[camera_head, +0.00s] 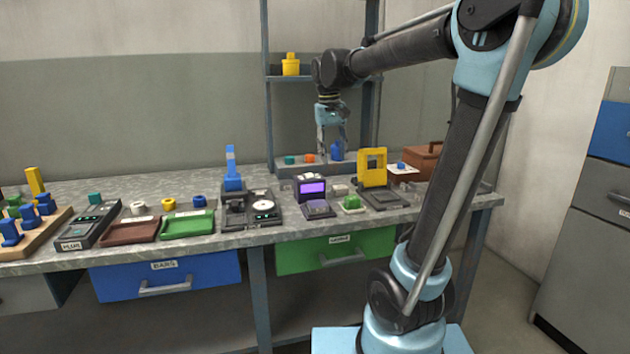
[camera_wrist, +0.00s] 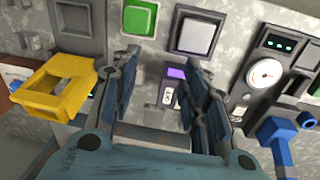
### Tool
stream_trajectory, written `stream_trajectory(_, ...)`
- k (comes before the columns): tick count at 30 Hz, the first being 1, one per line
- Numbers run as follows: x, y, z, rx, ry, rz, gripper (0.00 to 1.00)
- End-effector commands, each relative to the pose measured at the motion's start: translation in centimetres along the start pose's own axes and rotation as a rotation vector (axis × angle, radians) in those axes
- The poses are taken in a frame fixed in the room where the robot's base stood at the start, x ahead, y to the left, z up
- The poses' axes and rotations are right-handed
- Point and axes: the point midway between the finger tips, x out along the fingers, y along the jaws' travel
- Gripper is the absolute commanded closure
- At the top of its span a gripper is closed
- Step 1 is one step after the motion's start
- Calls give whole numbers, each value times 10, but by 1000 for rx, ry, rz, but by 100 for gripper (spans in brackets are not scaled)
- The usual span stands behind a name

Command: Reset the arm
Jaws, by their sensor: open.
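My gripper (camera_head: 333,150) hangs from my raised arm above the back part of the bench, in front of the shelf unit, pointing down. In the wrist view my gripper (camera_wrist: 165,75) shows its two dark fingers spread apart with nothing held between them. A device with a purple screen (camera_head: 311,188) stands on the bench below and to the left of my gripper. The purple screen also shows between the fingers in the wrist view (camera_wrist: 177,73).
A yellow frame fixture (camera_head: 372,160) stands to the right of the purple-screen device, and a blue lever press (camera_head: 233,170) to its left. A red tray (camera_head: 130,230) and a green tray (camera_head: 188,224) lie further left. The shelf unit (camera_head: 268,110) rises behind my gripper.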

Motion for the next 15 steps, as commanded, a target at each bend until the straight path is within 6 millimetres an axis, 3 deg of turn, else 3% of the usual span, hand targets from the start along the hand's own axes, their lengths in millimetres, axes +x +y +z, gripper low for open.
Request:
stream_trajectory(6, 36, 32, 64, 45, 25, -20, 58)
stream_trajectory(15, 95, 56, 145, 100, 63, -42, 58)
